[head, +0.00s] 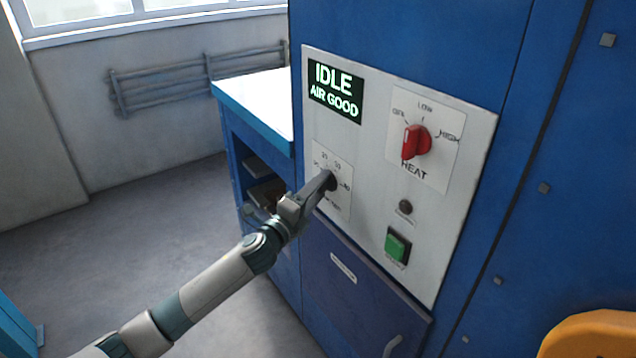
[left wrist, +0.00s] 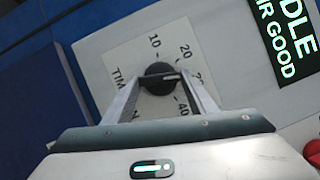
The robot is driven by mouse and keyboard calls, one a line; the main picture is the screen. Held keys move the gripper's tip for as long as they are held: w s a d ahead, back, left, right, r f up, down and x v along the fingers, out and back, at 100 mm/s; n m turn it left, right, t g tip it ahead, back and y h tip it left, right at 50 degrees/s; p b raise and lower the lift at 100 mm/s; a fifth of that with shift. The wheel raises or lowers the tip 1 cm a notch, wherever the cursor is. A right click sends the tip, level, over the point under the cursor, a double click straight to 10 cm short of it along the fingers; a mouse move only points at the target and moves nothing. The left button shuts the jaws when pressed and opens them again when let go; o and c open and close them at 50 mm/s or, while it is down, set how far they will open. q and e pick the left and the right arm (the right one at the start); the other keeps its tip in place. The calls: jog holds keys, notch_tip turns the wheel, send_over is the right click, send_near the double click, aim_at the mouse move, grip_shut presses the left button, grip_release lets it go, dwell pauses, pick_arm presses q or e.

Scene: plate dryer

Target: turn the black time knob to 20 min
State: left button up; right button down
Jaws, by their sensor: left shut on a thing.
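The black time knob (left wrist: 158,80) sits on a white dial label with 10, 20 and 40 readable in the left wrist view; another number is partly hidden by a finger. A pale line on the knob runs toward the right there, roughly between 20 and 40; I cannot read its exact setting. My left gripper (left wrist: 160,84) is shut on the knob, one finger on each side. In the head view the left gripper (head: 322,188) covers part of the knob (head: 332,180) and dial. My right gripper is not in view.
The white panel (head: 372,185) also carries a display (head: 336,92) reading IDLE, AIR GOOD, a red heat knob (head: 415,141), a small dark round part (head: 405,207) and a green button (head: 397,246). A white-topped counter (head: 258,103) stands left of the blue machine.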

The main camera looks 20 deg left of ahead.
pick_arm(q)
jog(key=shift+r+n+g+p, duration=0.2)
jog(key=shift+n+g+p, duration=0.55)
jog(key=shift+n+p, duration=1.65)
jog(key=shift+r+n+g+p, duration=0.15)
jog(key=shift+n+g+p, duration=0.85)
jog(key=shift+p, duration=2.55)
jog(key=shift+t, duration=0.25)
jog(key=o, duration=1.1)
jog(key=shift+c, duration=0.2)
jog(key=shift+s+a, duration=0.1)
jog(key=b+v, duration=0.5)
jog(key=v, duration=1.2)
jog(key=shift+b, duration=0.4)
jog(key=shift+s, duration=0.1)
